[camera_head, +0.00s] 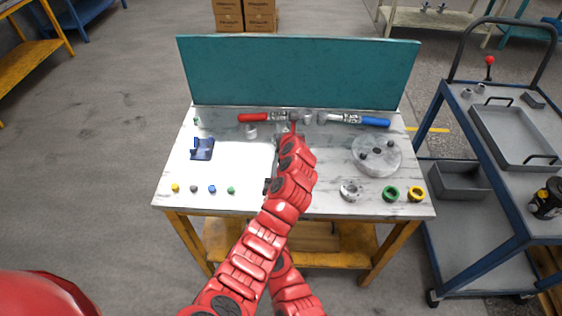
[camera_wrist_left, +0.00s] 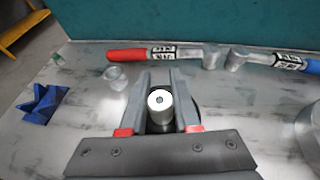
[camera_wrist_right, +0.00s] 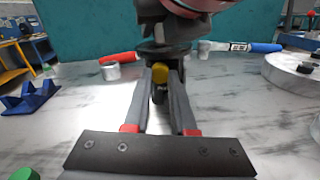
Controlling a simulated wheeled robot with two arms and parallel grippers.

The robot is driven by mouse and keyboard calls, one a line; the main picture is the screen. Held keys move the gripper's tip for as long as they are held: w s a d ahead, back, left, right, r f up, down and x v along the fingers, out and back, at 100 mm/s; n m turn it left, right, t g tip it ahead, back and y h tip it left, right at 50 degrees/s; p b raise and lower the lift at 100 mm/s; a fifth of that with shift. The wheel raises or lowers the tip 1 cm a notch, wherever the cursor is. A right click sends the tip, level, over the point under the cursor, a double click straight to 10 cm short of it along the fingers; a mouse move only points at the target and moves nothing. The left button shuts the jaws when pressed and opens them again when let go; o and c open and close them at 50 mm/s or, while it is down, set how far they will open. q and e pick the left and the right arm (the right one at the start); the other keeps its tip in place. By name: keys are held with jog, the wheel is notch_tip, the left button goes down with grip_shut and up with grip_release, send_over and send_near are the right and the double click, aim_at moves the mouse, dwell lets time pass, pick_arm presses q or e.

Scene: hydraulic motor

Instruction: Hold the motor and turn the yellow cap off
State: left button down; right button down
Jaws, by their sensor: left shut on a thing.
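The motor shows in the left wrist view as a grey cylinder (camera_wrist_left: 160,101) with a pale round end and a dark centre hole. My left gripper (camera_wrist_left: 160,88) is shut on it, one finger on each side. The yellow cap (camera_wrist_right: 163,73) shows in the right wrist view at the fingertips of my right gripper (camera_wrist_right: 160,78), under a dark round part. The right fingers stand apart, one each side of the cap; whether they touch it is unclear. In the head view my left arm (camera_head: 282,190) hides the motor and yellow cap, and most of my right gripper.
Red-handled (camera_head: 255,118) and blue-handled (camera_head: 372,121) tools lie at the back of the table, before a teal panel (camera_head: 300,72). A blue holder (camera_head: 202,148) and several small caps are left. A grey disc (camera_head: 376,155) and rings (camera_head: 391,193) are right.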

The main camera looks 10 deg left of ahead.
dwell(0.3)
jog(key=n, duration=0.5)
jog(key=shift+n, duration=0.4)
jog(key=shift+n, duration=0.6)
jog(key=c, duration=1.1)
grip_release()
jog(key=shift+n, duration=0.4)
jog(key=shift+c, duration=0.2)
jog(key=shift+o, duration=1.1)
